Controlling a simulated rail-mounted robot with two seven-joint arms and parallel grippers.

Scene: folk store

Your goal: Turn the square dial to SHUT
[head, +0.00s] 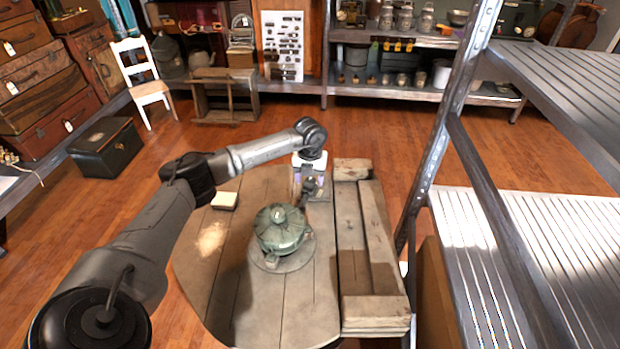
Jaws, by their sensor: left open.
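A green, round, lidded metal device (281,226) stands on a flat disc on the wooden table. I cannot make out a square dial or any SHUT marking on it at this size. My left gripper (309,181) points down just behind the device, near the table's back right, with its fingers apart. A small dark and grey object shows at and below the fingers; I cannot tell what it is or whether the fingers touch it. My right gripper is not in view.
The table (225,270) has bare room left of the device. A small pale block (224,201) lies near its left edge. A wooden crate-like frame (372,250) stands along the right side. Metal shelving (470,110) rises close on the right. A black box (105,148) sits on the floor.

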